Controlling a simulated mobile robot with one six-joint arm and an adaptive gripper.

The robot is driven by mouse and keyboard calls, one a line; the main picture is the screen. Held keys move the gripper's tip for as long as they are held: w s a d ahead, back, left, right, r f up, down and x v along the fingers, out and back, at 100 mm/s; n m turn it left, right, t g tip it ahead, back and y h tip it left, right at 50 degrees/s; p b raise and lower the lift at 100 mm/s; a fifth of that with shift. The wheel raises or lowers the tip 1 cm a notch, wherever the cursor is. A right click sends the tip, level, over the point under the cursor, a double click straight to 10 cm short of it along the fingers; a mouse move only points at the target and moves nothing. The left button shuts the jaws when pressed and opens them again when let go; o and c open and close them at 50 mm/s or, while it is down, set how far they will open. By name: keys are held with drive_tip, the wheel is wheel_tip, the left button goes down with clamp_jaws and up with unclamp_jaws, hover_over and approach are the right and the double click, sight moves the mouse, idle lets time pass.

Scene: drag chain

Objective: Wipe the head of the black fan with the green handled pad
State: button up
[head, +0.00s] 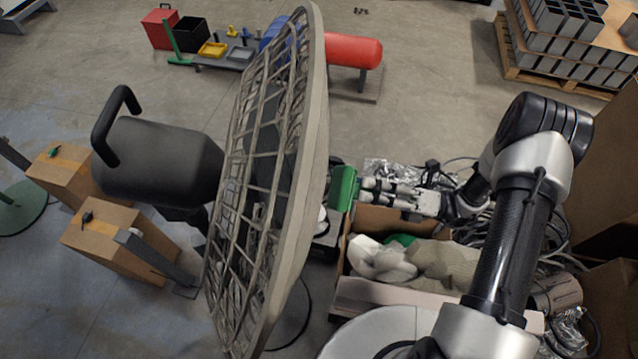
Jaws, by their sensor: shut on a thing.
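The black fan's head (262,190) fills the middle of the head view, seen nearly edge-on. It has a round wire grille with a pale rim, and a dark motor housing (160,162) with a loop handle on its left. My gripper (362,190) is to the right of the fan head, shut on a green handle (343,188). The green part stands upright close to the fan's rim. The pad's wiping face is hard to make out, and I cannot tell whether it touches the fan.
An open cardboard box (375,222) with wrapped items sits below my gripper. Cables and clear packaging lie to its right. Cardboard boxes (115,235) stand at the left. A red cylinder (353,50) and a pallet of grey blocks (565,45) are farther back. Open floor lies between them.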

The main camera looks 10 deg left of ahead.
idle(0.4)
drive_tip(key=shift+s+f+b, duration=0.25)
drive_tip(key=shift+s+b, duration=0.05)
drive_tip(key=shift+b, duration=0.05)
drive_tip(key=s+f+b, duration=0.3)
drive_tip(key=s+b, duration=0.2)
drive_tip(key=s, duration=0.2)
drive_tip(key=p+x, duration=0.1)
drive_tip(key=x, duration=0.5)
drive_tip(key=shift+s+a+r+p, duration=0.2)
drive_tip(key=shift+a+p, duration=0.15)
drive_tip(key=shift+p, duration=0.05)
drive_tip(key=shift+p+x, duration=0.55)
drive_tip(key=shift+x, duration=0.5)
drive_tip(key=shift+w, duration=0.1)
